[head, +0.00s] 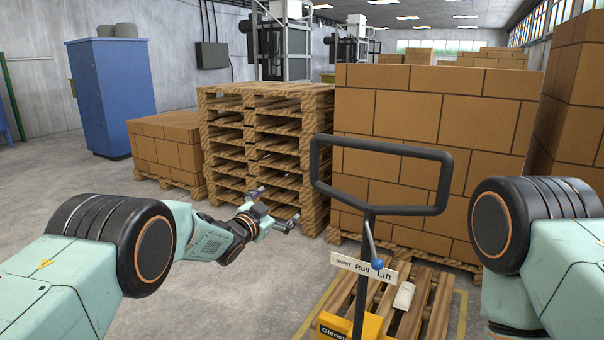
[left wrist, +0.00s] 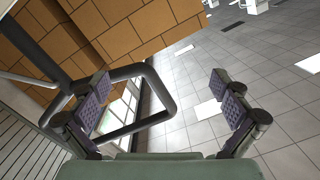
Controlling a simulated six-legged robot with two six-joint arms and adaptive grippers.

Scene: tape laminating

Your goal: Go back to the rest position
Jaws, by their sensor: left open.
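My left gripper (head: 271,211) is open and empty in the head view, held out in front to the left of the pallet jack handle (head: 443,180). In the left wrist view its two fingers (left wrist: 168,108) stand wide apart with nothing between them. The handle's black loop (left wrist: 160,92) shows behind the fingers there; I cannot tell any contact. My right arm comes in from the right edge of the head view, and its gripper is out of view.
The yellow pallet jack (head: 372,326) stands at a wooden pallet (head: 432,298) with a small white object (head: 404,295) on it. Stacked empty pallets (head: 262,140) and a big carton stack (head: 430,110) stand behind. A blue cabinet (head: 112,95) is at left; grey floor is clear at left.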

